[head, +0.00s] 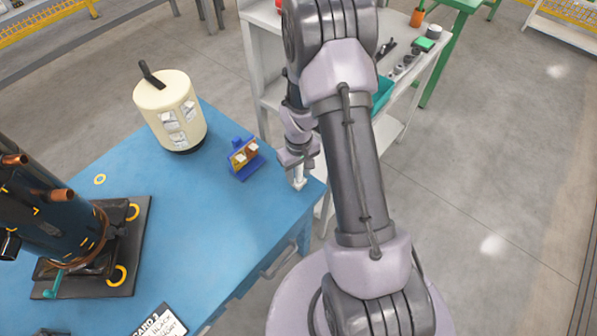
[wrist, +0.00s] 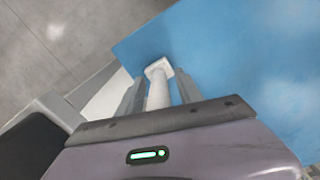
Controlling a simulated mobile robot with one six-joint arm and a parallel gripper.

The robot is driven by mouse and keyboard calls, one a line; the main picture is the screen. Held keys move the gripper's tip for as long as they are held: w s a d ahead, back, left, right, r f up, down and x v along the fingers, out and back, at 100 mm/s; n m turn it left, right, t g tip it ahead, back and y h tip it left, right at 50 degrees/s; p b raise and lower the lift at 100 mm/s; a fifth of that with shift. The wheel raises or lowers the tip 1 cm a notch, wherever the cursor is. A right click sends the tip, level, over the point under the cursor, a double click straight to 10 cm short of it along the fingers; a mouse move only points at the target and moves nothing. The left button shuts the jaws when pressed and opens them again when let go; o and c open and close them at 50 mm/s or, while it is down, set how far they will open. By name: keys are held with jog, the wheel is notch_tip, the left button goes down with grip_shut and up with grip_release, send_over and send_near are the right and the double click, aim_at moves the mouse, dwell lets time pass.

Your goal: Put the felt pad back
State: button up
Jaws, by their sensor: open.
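My gripper (head: 298,160) hangs over the corner of the blue table, its jaws open. In the wrist view, the two grey fingers (wrist: 158,84) stand on either side of a white piece (wrist: 158,68) with a round stem and a squarish end. The fingers seem apart from the stem. The same white piece (head: 298,180) shows below my gripper in the head view, at the table's edge. I cannot tell whether it is the felt pad. A blue block (head: 243,158) with yellow and brown parts stands left of my gripper. No other clear felt pad shows.
The blue table (head: 215,220) bears a cream cylinder (head: 170,110) and a dark compressor with copper pipes (head: 50,220) on a black plate. A printed card (head: 160,322) lies at the front. A white shelf (head: 405,75) with small items stands behind my arm. The table's middle is clear.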

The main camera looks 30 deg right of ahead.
notch_tip(320, 180, up, 12)
jog(key=p, duration=0.4)
jog(key=shift+f+p, duration=0.15)
jog(key=shift+p, duration=0.2)
jog(key=a+r+m+t, duration=0.15)
jog(key=a+r, duration=0.25)
jog(key=r, duration=0.8)
jog(key=s+a+r+m+t+y, duration=0.1)
jog(key=s+a+r+t, duration=0.1)
jog(key=s+a+r, duration=0.4)
jog(key=s+a+r+m+t+y, duration=0.1)
jog(key=s+a+r+m+t, duration=0.1)
jog(key=s+a+r, duration=0.4)
jog(key=s+r, duration=0.4)
jog(key=s, duration=0.1)
jog(key=shift+s, duration=0.25)
